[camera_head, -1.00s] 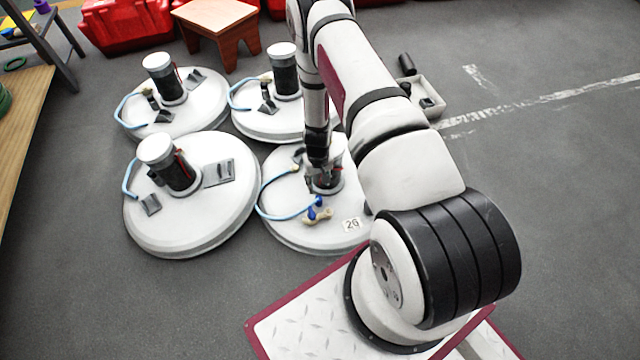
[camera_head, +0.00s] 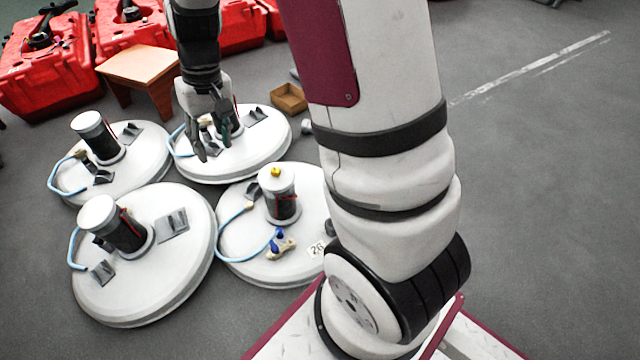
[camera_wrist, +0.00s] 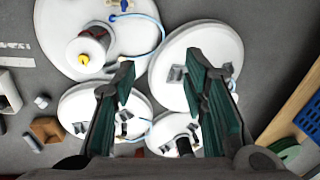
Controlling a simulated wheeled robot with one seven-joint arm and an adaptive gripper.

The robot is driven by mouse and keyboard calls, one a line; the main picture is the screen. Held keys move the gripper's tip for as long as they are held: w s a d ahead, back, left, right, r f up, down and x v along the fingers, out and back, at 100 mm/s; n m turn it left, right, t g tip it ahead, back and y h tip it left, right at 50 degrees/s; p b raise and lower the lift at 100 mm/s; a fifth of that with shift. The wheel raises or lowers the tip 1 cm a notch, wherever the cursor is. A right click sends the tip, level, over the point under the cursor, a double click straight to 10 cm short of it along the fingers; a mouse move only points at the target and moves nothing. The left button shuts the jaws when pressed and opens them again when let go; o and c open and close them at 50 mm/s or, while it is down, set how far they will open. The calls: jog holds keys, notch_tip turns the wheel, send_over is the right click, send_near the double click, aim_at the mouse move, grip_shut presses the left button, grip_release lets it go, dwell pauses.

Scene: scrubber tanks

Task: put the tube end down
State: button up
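The near right tank (camera_head: 240,190), labelled 26, has a white-capped dark canister (camera_head: 283,195) with a small yellow piece (camera_head: 276,172) on top. Its light blue tube (camera_head: 222,237) curves along the left rim. One tube end sits by a blue fitting and a tan piece (camera_head: 280,243) on the lid; the other is near the canister. The wrist view shows this tube (camera_wrist: 150,19) too. My gripper (camera_head: 212,150) is raised over or in front of the far right tank (camera_head: 262,152), partly hiding it. Its fingers (camera_wrist: 160,65) are spread with nothing seen between them.
Two more white tanks stand left, the far left (camera_head: 140,165) and near left (camera_head: 190,240), each with a canister and blue tube. A wooden stool (camera_head: 140,65), red cases (camera_head: 45,75) and a small brown box (camera_head: 289,97) lie behind. Floor on the right is clear.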

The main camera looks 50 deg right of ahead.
jog(key=s+a+r, duration=0.4)
jog(key=s+r, duration=0.9)
jog(key=s, duration=0.2)
jog(key=s+r+n+h, duration=0.1)
jog(key=s+r, duration=0.1)
jog(key=s, duration=1.4)
jog(key=shift+s+d+r+h, duration=0.15)
jog(key=shift+s+d+h, duration=0.2)
jog(key=shift+d+h, duration=0.05)
notch_tip(320, 180, up, 36)
jog(key=t+p, duration=0.3)
jog(key=p, duration=3.1)
jog(key=shift+d+t, duration=0.15)
jog(key=shift+t, duration=0.25)
jog(key=shift+d, duration=0.1)
